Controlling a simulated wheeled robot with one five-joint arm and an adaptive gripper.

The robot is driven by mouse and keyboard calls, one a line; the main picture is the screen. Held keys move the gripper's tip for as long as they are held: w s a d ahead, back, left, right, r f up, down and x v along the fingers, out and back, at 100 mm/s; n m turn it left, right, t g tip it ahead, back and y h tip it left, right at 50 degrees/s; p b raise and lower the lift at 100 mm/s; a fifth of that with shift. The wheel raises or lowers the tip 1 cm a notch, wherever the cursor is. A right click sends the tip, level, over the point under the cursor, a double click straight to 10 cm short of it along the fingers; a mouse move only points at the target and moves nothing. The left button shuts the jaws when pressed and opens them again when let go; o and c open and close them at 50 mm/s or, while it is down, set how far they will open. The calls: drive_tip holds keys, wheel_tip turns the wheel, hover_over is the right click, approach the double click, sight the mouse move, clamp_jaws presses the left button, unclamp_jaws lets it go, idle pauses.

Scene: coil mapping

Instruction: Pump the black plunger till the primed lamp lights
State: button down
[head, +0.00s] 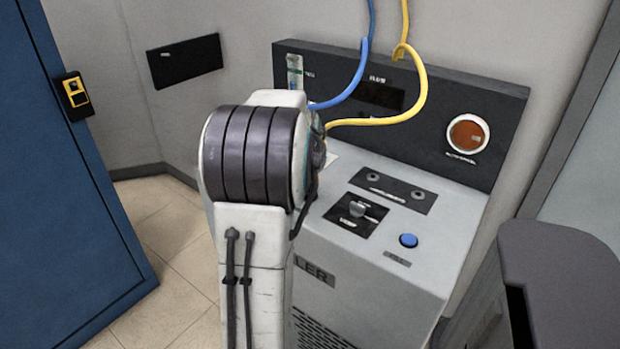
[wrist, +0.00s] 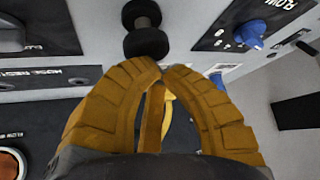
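The black plunger (wrist: 146,30) shows in the wrist view at top centre, a dumbbell-shaped knob on the light grey console (head: 375,268). My gripper (wrist: 160,68) has brown ribbed fingers whose tips meet just below the plunger in the picture. They look shut with nothing between the tips. I cannot tell if they touch the plunger. In the head view my arm hides the plunger and gripper. A round amber lamp (head: 467,134) on the dark back panel looks dull; it partly shows in the wrist view (wrist: 10,165). I cannot make out a lamp marked primed.
A blue hose (head: 350,85) and a yellow hose (head: 415,105) hang over the console. A grey selector knob (head: 358,208), a hose rest plate (head: 393,189) and a blue button (head: 409,240) are on top. A blue flow knob (wrist: 250,35) lies right of the plunger in the wrist view.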

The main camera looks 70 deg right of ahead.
drive_tip(key=shift+f+b, duration=0.6)
drive_tip(key=shift+f, duration=0.15)
idle(0.5)
drive_tip(key=shift+r, duration=0.1)
idle(0.3)
drive_tip(key=shift+r+p, duration=1.5)
drive_tip(key=shift+r, duration=0.45)
drive_tip(key=shift+r+p, duration=1.95)
drive_tip(key=shift+r, duration=0.6)
drive_tip(key=shift+a+f, duration=0.1)
